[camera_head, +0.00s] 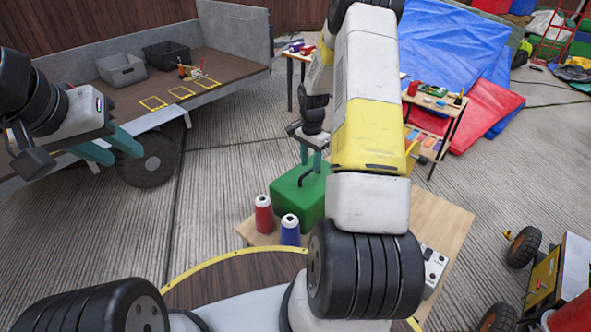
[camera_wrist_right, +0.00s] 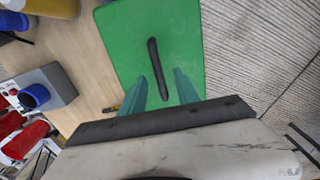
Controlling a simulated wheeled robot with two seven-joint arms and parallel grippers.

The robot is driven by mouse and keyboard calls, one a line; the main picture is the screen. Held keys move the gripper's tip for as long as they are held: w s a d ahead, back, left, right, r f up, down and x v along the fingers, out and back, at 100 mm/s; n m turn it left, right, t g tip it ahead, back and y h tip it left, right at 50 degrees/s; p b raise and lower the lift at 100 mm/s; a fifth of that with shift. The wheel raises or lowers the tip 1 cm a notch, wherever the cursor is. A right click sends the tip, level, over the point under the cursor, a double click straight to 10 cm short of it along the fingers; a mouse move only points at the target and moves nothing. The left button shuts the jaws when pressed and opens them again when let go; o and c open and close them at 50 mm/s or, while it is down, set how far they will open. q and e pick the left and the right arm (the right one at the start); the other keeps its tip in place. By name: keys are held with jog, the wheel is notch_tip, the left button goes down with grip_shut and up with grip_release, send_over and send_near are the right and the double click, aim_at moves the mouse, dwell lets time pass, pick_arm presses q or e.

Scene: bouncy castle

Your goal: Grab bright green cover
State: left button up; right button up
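The bright green cover (camera_head: 288,200) is a box-like piece with a black bar handle on top, standing on a small wooden table. It also fills the upper middle of the right wrist view (camera_wrist_right: 130,50). My right gripper (camera_head: 312,163) is over it, its teal fingers pointing down. In the right wrist view the right gripper (camera_wrist_right: 168,78) is open, with the black handle (camera_wrist_right: 156,65) lying between its fingers, apparently not clamped. My left gripper (camera_head: 118,158) is open and empty at the left, in front of the trailer. My right arm hides part of the table.
A trailer (camera_head: 130,90) with grey bins is at the left. A cart (camera_head: 550,285) stands at the lower right.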

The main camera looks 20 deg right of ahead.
aim_at(310, 170)
notch_tip(310, 170, down, 4)
jog(key=shift+r, duration=0.1)
grip_shut()
dwell(1.4)
